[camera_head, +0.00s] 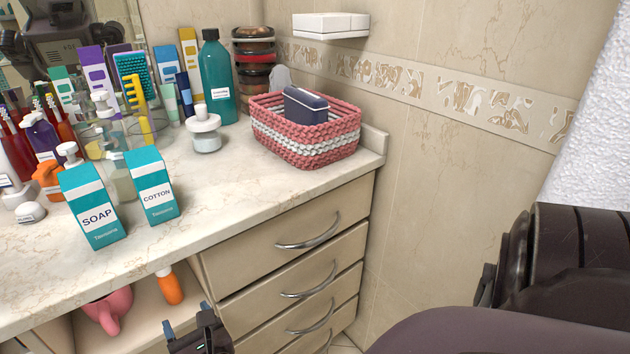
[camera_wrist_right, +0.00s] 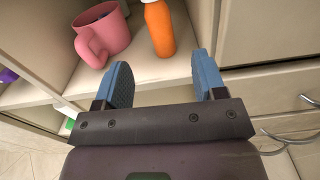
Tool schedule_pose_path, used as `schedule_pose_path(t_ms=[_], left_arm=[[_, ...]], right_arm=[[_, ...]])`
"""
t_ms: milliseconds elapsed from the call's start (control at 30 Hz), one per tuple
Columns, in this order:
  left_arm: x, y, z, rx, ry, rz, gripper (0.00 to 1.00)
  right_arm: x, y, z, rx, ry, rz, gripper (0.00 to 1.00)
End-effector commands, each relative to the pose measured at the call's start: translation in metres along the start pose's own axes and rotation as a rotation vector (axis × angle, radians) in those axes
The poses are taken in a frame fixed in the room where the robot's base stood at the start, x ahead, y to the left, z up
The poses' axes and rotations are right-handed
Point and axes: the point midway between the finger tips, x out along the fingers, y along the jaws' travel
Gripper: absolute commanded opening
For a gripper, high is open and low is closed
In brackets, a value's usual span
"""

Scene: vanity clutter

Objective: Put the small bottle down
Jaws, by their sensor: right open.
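A small orange bottle (camera_head: 169,288) with a white cap stands upright on the open shelf under the counter. In the right wrist view the orange bottle (camera_wrist_right: 160,28) is just beyond the fingertips, with its top cut off by the frame edge. My right gripper (camera_head: 188,318) is open and empty in front of the shelf. Its blue fingers (camera_wrist_right: 162,72) are apart, with a clear gap between them and the bottle. My left gripper is not in view.
A pink mug (camera_wrist_right: 108,32) is left of the bottle on the shelf. A drawer stack (camera_head: 290,260) stands right of the shelf opening. On the counter are a soap carton (camera_head: 93,207), a cotton carton (camera_head: 152,185) and a woven basket (camera_head: 300,135).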

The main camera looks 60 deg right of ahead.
Motion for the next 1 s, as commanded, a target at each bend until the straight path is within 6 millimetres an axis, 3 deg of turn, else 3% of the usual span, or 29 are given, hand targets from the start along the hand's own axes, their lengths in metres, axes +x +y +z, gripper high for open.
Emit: schedule_pose_path(t_ms=[167,500,800,1000], left_arm=[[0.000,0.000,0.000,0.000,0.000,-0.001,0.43],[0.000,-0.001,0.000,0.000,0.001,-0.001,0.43],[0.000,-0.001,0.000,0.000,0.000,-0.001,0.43],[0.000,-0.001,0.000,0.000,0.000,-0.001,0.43]], right_arm=[[-0.024,-0.033,-0.030,0.323,0.100,-0.022,0.64],[-0.111,-0.111,-0.093,1.390,0.359,-0.252,0.64],[-0.197,-0.155,-0.116,2.271,0.461,-0.672,0.64],[-0.232,-0.167,-0.117,2.607,0.447,-0.909,0.64]])
